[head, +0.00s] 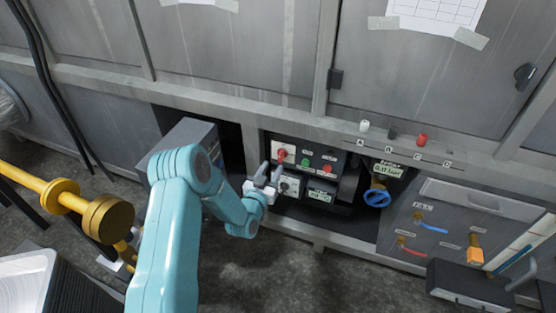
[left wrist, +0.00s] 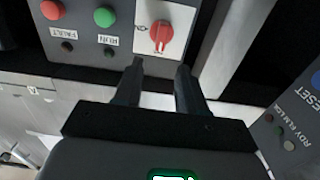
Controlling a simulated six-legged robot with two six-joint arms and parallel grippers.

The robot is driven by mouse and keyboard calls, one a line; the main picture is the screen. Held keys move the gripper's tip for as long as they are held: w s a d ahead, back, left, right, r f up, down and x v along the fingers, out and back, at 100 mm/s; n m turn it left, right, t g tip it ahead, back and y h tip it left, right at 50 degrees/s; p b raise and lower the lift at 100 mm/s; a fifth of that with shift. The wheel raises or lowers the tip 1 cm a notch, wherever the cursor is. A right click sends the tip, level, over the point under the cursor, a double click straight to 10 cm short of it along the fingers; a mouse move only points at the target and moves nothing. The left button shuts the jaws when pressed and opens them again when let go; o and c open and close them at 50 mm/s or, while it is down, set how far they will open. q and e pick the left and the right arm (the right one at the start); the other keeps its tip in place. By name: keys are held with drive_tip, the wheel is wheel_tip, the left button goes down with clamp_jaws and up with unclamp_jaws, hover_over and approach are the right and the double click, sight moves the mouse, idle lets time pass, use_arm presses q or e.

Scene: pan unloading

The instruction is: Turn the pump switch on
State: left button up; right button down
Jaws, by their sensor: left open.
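The likely pump switch is a red rotary knob (head: 283,155) on a white plate at the left of a dark control panel. It also shows upside down in the left wrist view (left wrist: 161,36), its pointer near upright in that picture. My left gripper (head: 268,171) is just in front of the panel, beside and below the knob. In the left wrist view its two fingers (left wrist: 160,72) are apart with nothing between them, and the knob lies just beyond the tips. They look apart from the knob. My right gripper is not in view.
A green RUN light (left wrist: 104,17) and a red FAULT light (left wrist: 52,10) sit beside the knob. A blue valve wheel (head: 377,198) is to the right. The cabinet frame surrounds the panel recess.

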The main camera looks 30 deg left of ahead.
sight(280, 155)
use_arm(q)
drive_tip(key=x, duration=0.6)
drive_tip(key=shift+w+b, duration=0.2)
drive_tip(key=shift+b, duration=0.2)
clamp_jaws()
